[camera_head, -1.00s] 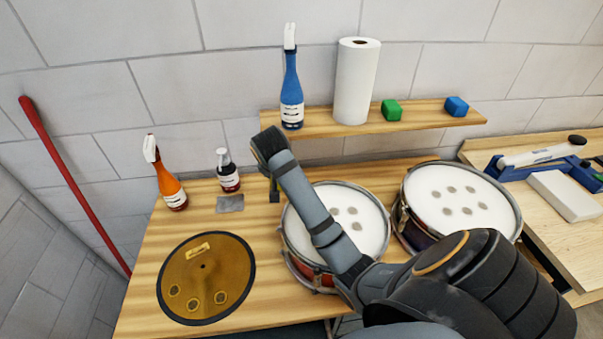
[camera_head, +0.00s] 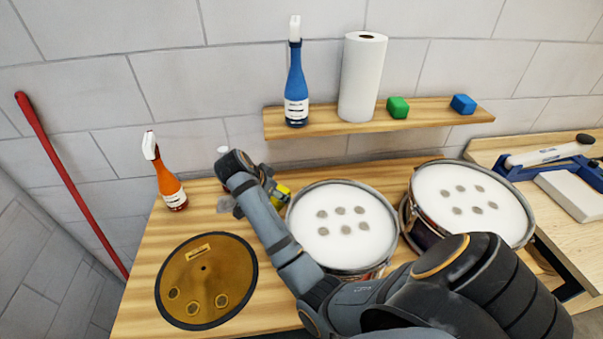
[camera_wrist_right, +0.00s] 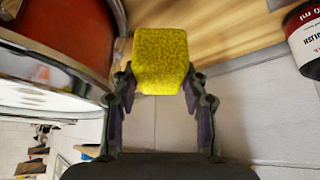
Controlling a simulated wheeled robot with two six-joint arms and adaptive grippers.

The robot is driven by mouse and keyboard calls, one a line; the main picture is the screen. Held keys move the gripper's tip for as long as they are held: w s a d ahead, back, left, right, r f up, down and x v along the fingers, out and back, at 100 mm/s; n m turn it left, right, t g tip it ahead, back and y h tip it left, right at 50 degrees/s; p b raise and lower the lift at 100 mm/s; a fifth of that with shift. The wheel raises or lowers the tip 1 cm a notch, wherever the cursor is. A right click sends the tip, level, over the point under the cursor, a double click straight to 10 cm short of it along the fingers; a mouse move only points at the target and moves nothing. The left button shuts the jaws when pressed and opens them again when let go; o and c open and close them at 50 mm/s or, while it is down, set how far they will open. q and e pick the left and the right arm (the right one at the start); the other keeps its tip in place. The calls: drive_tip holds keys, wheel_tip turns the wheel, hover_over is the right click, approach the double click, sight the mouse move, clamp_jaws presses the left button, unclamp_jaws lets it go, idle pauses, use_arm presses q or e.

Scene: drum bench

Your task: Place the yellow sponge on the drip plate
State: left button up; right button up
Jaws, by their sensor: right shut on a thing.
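The yellow sponge (camera_wrist_right: 160,62) is held between the two fingers of my right gripper (camera_wrist_right: 160,80) in the right wrist view. In the head view my right gripper (camera_head: 258,192) is over the back of the bench, left of the left drum, and a yellow bit of the sponge (camera_head: 282,191) shows beside it. A small flat grey plate (camera_head: 225,205), apparently the drip plate, lies just left of the gripper, partly hidden by it. My left gripper is not in view.
A small bottle (camera_head: 222,152) is mostly hidden behind my right wrist. An orange spray bottle (camera_head: 172,187) stands left of it. A brass disc (camera_head: 207,280) lies in front. Two drums (camera_head: 342,228) (camera_head: 470,205) stand to the right. A shelf (camera_head: 350,123) hangs above.

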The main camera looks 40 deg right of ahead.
wheel_tip(320, 180, down, 6)
drive_tip(key=shift+r+p, duration=0.25)
drive_tip(key=shift+p, duration=0.2)
wheel_tip(320, 180, down, 3)
drive_tip(key=shift+r+p, duration=0.15)
drive_tip(key=shift+p, duration=0.2)
drive_tip(key=shift+f, duration=0.55)
drive_tip(key=shift+f, duration=0.1)
drive_tip(key=o, duration=0.8)
drive_tip(key=shift+o, duration=0.2)
